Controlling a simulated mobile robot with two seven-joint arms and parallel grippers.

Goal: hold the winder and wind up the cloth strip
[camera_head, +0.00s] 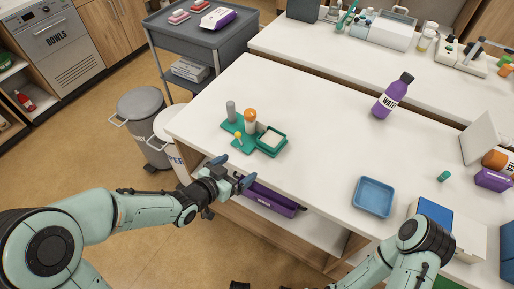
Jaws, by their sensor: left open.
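The winder appears to be the green base (230,128) near the left edge of the white table. On it are a grey post (231,111), an orange-topped upright piece (250,117) and a small yellow knob. A square green frame with a pale inside (270,142) sits at its right. I cannot clearly make out the cloth strip. My left gripper (233,171) is open and empty, at the table's near edge, apart from the winder and on the near side of it. My right arm shows at the lower right; its gripper is out of the picture.
A blue tray (373,197) lies on the table at right, with a purple bottle (393,96) farther back. A purple bin (268,200) sits under the near edge. A grey cart (203,42) and bins (141,105) stand left. The middle of the table is clear.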

